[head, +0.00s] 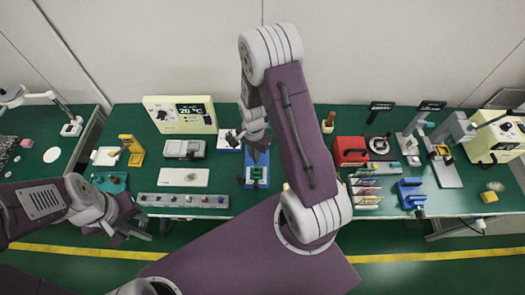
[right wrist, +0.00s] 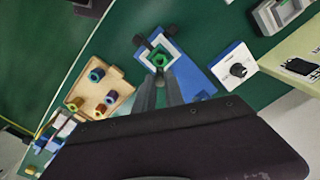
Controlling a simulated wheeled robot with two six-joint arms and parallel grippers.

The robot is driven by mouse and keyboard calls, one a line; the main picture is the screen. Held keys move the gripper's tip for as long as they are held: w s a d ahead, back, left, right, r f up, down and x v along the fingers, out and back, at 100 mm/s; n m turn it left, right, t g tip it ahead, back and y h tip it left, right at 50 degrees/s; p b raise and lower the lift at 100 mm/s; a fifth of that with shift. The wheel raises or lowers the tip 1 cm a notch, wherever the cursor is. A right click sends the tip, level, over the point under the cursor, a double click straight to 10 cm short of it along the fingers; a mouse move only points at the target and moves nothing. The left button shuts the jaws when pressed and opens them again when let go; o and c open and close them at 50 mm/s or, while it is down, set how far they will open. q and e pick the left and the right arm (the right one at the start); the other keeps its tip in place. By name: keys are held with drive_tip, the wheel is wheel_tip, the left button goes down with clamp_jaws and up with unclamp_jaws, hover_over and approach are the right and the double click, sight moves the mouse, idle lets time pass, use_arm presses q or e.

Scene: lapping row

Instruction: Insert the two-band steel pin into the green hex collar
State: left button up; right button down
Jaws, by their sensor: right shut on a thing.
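The green hex collar (right wrist: 161,59) sits in a pale square holder on a blue fixture (right wrist: 199,66). In the head view the collar (head: 256,173) shows in the blue fixture (head: 249,184) at the middle of the bench. My right gripper (right wrist: 160,84) is shut just beside the collar, pointing at it; in the head view the gripper (head: 257,146) hangs over the back of the fixture. The two-band steel pin in it is mostly hidden by the fingers, and its bands cannot be made out. My left gripper (head: 130,232) is at the bench's front left edge, away from the fixture; its jaws are unclear.
A tan tray (right wrist: 84,84) with several coloured cylinders stands beside the fixture. A white box with a black knob (right wrist: 238,70) is on its other side. A grey rail (head: 183,201) with several small parts lies at the front left. My right arm hides part of the bench.

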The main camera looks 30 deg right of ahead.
drive_tip(key=shift+d+f, duration=0.1)
drive_tip(key=shift+d, duration=0.1)
wheel_tip(320, 180, down, 5)
drive_tip(key=b, duration=0.4)
drive_tip(key=shift+f, duration=0.4)
drive_tip(key=shift+r, duration=0.1)
idle(1.2)
drive_tip(key=shift+f+b, duration=1.05)
drive_tip(key=shift+f, duration=0.55)
drive_tip(key=c, duration=1.3)
unclamp_jaws()
drive_tip(key=shift+c, duration=0.2)
drive_tip(key=shift+a, duration=0.1)
